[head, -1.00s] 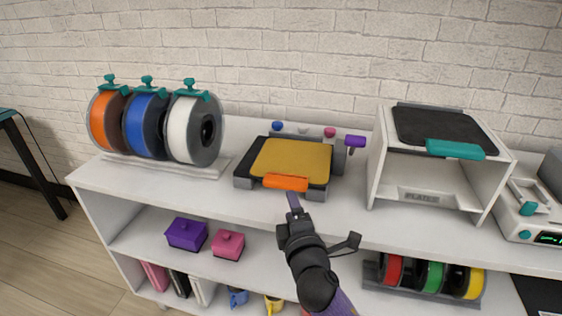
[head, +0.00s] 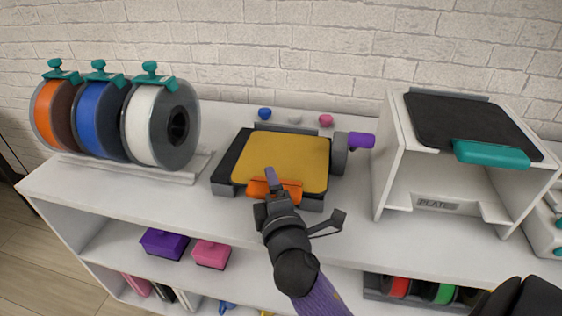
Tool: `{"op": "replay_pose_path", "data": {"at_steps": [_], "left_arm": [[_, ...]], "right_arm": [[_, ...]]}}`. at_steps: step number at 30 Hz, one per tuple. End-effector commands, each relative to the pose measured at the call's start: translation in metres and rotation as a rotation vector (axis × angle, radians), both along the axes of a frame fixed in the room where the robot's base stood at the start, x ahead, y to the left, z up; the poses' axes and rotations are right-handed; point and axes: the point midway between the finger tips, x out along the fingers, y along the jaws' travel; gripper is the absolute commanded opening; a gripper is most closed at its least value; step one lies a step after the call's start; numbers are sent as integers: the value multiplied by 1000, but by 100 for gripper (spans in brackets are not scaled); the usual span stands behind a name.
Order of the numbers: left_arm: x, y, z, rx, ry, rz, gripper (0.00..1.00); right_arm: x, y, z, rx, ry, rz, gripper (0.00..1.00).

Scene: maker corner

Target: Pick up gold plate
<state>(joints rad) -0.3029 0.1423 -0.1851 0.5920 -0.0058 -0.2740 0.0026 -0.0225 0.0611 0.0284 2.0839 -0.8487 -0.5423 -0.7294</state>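The gold plate (head: 285,157) lies flat on a dark bed on the shelf top, with an orange handle (head: 291,187) on its front edge. One finger shows, overlapping the handle and the plate's front edge in the picture. The second finger is not clearly seen, so I cannot tell whether the gripper is open or closed on the handle. The plate looks level and still seated on the bed.
Left are orange, blue and white spools (head: 155,125) on a stand. A purple-knobbed part (head: 358,141) adjoins the bed on the right. Further right is a white rack (head: 392,165) marked "PLATE", with a dark plate (head: 470,120) with a teal handle on top. The wall is close behind.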

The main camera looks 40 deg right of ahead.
Motion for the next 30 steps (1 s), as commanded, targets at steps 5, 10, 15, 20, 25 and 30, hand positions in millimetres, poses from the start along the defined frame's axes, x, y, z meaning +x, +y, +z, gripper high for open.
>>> {"op": "replay_pose_path", "data": {"at_steps": [5,10,15,20,25,30], "left_arm": [[-5,2,1,3,10,-1,100],[-9,2,2,4,15,-1,100],[-11,2,2,5,21,-1,100],[-10,2,5,4,18,-1,100],[1,2,37,3,-12,-1,100],[13,1,62,-4,-53,-7,100]], "right_arm": [[0,0,0,0,0,0,30],[0,0,0,0,0,0,0],[0,0,0,0,-1,1,0],[0,0,4,0,-2,1,0],[0,0,51,-1,-10,2,0],[0,0,92,-1,-9,1,0]]}}
